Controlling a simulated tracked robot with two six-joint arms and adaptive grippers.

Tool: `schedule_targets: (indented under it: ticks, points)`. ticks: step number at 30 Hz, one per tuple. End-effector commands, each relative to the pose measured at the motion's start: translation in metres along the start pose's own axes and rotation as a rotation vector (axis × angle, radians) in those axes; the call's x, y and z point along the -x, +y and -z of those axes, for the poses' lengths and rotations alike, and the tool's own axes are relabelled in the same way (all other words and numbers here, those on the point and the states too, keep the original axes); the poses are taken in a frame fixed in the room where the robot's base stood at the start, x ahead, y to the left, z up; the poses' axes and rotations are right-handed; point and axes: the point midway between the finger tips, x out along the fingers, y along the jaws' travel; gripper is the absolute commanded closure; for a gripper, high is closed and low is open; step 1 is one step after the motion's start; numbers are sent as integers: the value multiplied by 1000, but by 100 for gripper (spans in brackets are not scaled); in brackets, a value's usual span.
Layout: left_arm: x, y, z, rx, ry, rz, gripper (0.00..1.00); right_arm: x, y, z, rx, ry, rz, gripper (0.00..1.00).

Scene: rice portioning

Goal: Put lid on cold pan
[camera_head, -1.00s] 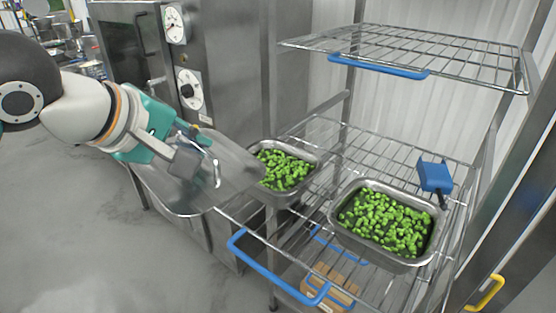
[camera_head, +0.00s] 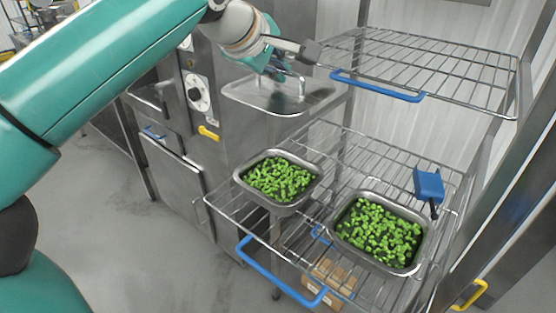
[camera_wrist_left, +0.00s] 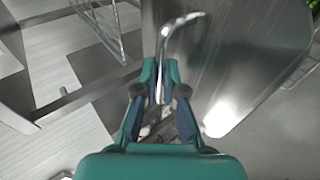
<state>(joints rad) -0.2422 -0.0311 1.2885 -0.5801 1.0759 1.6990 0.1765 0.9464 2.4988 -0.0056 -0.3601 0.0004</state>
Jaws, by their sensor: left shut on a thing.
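My left gripper (camera_head: 292,62) is shut on the handle of a steel lid (camera_head: 262,96) and holds it in the air, above and behind the left pan. In the left wrist view the gripper (camera_wrist_left: 160,92) pinches the curved handle, and the lid (camera_wrist_left: 235,60) spreads to the right. Two steel pans of green vegetables stand uncovered on the middle wire shelf: a left pan (camera_head: 283,205) and a right pan (camera_head: 378,262). The pictures do not show which is cold. My right gripper is not in view.
A blue probe-like tool (camera_head: 428,184) sits at the right pan's far corner. An upper wire shelf (camera_head: 440,60) with a blue handle (camera_head: 378,87) hangs close to the gripper. A steel oven (camera_head: 190,130) stands on the left. A cardboard box (camera_head: 332,278) lies below.

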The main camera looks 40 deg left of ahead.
Motion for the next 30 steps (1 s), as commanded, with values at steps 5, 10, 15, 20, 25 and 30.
schedule_targets:
  ticks: [5,10,15,20,25,30]
  points:
    - [-23,-27,-3,0,1,2,100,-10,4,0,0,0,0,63]
    - [-52,-63,-8,1,1,4,100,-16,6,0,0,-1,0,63]
    - [-78,-96,-12,0,1,4,100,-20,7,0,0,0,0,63]
    - [-94,-115,-15,1,0,1,100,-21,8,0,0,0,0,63]
    - [-101,-123,-16,1,0,-1,100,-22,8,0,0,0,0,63]
    - [-116,-141,-19,0,0,2,100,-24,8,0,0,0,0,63]
